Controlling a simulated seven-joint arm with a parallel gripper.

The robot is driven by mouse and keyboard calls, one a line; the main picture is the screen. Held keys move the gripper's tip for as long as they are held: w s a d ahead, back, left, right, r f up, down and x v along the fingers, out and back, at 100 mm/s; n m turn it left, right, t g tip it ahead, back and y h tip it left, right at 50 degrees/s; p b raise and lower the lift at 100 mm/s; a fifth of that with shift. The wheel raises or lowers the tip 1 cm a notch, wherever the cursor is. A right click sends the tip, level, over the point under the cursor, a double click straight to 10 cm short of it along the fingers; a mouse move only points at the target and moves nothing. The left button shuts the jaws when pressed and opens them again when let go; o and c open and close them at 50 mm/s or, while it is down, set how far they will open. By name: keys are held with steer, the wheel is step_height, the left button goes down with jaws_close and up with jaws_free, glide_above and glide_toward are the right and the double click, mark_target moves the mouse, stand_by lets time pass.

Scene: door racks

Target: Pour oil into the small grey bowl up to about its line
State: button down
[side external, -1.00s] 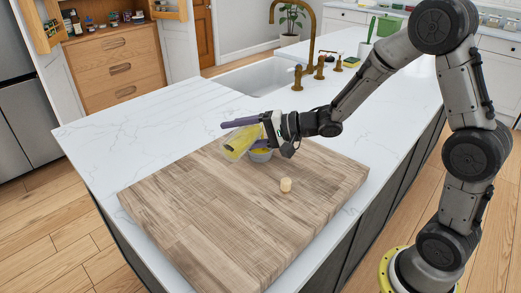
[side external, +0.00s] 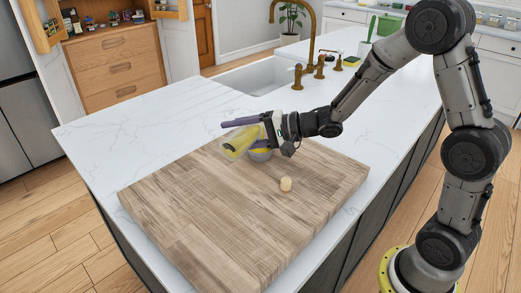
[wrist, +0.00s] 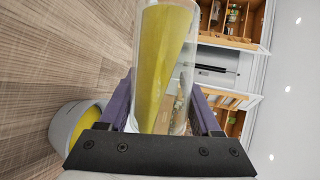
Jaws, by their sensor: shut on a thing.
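A clear bottle (side external: 240,143) of yellow oil is held tilted just above the wooden board. My gripper (side external: 247,128) is shut on it, with purple fingers along its sides; the bottle (wrist: 165,60) also fills the middle of the wrist view. The small grey bowl (side external: 260,156) stands on the board close under my gripper, partly hidden by it. In the wrist view the bowl (wrist: 62,128) shows yellow oil inside, and the black gripper bar covers part of it. The bowl's line, the bottle's mouth and any stream of oil cannot be made out.
The wooden board (side external: 190,215) lies on the white counter (side external: 110,135). A small pale stopper-like piece (side external: 286,184) sits on the board to the right of the bowl. The board's front left is clear. A sink (side external: 262,77) and brass taps (side external: 319,66) are behind.

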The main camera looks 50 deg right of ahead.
steer(key=shift+r+n, duration=0.35)
steer(key=shift+n, duration=0.05)
steer(key=n+h, duration=0.1)
steer(key=d+f+n+h, duration=0.1)
steer(key=shift+w+n+h, duration=0.15)
steer(key=shift+n+h, duration=0.15)
steer(key=shift+n, duration=0.1)
steer(key=shift+d+f, duration=0.1)
steer(key=shift+f, duration=0.05)
steer(key=n+h, duration=0.1)
steer(key=r+n+h, duration=0.1)
steer(key=shift+w+d+r+n, duration=0.1)
steer(key=shift+d+n, duration=0.2)
steer(key=shift+d, duration=0.1)
steer(key=shift+s+a+r+n+t+h+b, duration=0.15)
steer(key=shift+a+r+n+h+b, duration=0.3)
steer(key=shift+n+h, duration=0.3)
steer(key=shift+a+r+n+t+h+b, duration=0.2)
steer(key=shift+a+r+n+h+b, duration=0.2)
steer(key=shift+r+n+h, duration=0.3)
steer(key=shift+s+a+r+n+t+h+b, duration=0.15)
steer(key=shift+a+r+n+h+b, duration=0.25)
steer(key=shift+n+h, duration=0.4)
